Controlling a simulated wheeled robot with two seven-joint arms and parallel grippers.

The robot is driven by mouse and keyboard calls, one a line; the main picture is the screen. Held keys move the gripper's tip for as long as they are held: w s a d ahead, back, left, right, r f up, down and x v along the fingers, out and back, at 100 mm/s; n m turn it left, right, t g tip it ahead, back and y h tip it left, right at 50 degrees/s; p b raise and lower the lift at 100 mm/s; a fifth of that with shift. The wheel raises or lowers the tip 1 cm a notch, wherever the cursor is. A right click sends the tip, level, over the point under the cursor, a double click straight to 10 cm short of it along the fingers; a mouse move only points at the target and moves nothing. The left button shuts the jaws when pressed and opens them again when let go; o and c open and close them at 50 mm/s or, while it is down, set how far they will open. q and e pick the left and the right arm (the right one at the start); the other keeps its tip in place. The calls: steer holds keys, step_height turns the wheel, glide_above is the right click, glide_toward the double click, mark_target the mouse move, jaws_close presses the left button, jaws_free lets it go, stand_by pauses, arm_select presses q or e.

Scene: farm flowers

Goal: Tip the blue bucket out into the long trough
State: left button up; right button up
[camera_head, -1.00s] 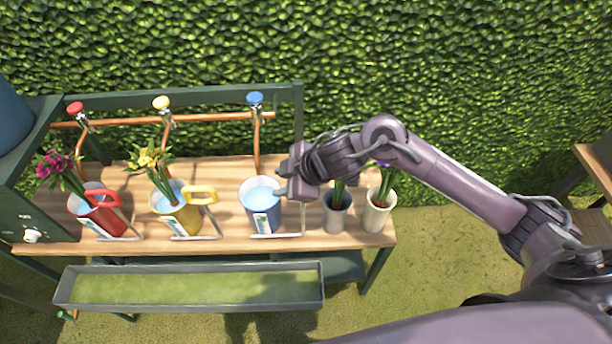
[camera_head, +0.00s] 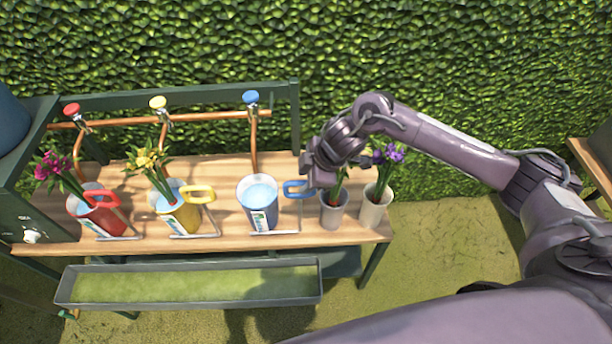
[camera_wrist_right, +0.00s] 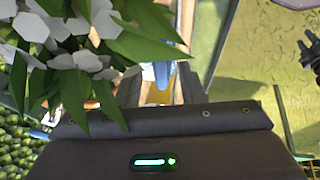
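The blue bucket (camera_head: 254,212) stands upright on the wooden bench, full of light blue water. Its blue handle (camera_head: 295,189) sticks out to the right. My right gripper (camera_head: 308,180) is at the outer end of the handle. In the right wrist view, the gripper (camera_wrist_right: 160,90) is open, with a blue part (camera_wrist_right: 162,74) showing in the gap between its fingers; I cannot tell whether they touch it. The long grey trough (camera_head: 190,302) lies low in front of the bench, its floor greenish. My left gripper is not in view.
A red bucket (camera_head: 88,215) and a yellow bucket (camera_head: 180,219), both with flowers, stand to the left. A grey pot (camera_head: 332,212) and a cream pot (camera_head: 374,210) stand close on the right. White flowers (camera_wrist_right: 75,60) crowd the wrist camera. Taps hang behind the buckets.

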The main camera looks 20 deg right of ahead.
steer(key=shift+f, duration=0.1)
jaws_close()
stand_by(0.3)
